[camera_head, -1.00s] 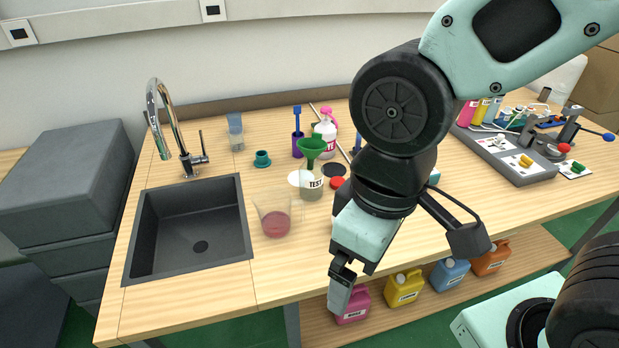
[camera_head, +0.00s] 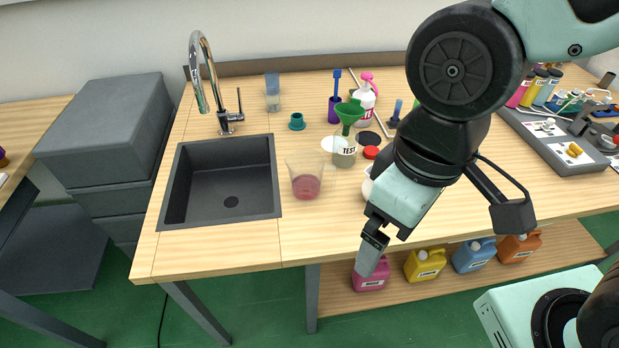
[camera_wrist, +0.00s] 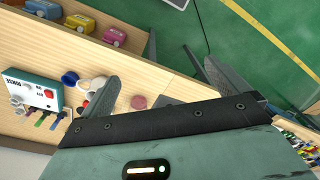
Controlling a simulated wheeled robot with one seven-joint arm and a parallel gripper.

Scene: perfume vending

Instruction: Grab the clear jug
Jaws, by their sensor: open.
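The clear jug (camera_head: 306,178) stands upright on the wooden table, right of the sink, with pink-red liquid in its bottom. My gripper (camera_head: 372,262) is below and right of it in the head view, by the table's front edge, apart from it. In the wrist view, my open, empty fingers (camera_wrist: 165,75) spread over the table edge and the green floor. A small pink round patch (camera_wrist: 138,102) between them looks like the jug's liquid; the jug's clear walls are hard to make out there.
A jar marked TEST (camera_head: 344,158) with a green funnel (camera_head: 349,114) stands behind and right of the jug. The sink (camera_head: 222,180) with its tap lies left. A white container (camera_head: 367,190) is partly hidden by my arm. Coloured canisters (camera_head: 425,264) stand on the lower shelf.

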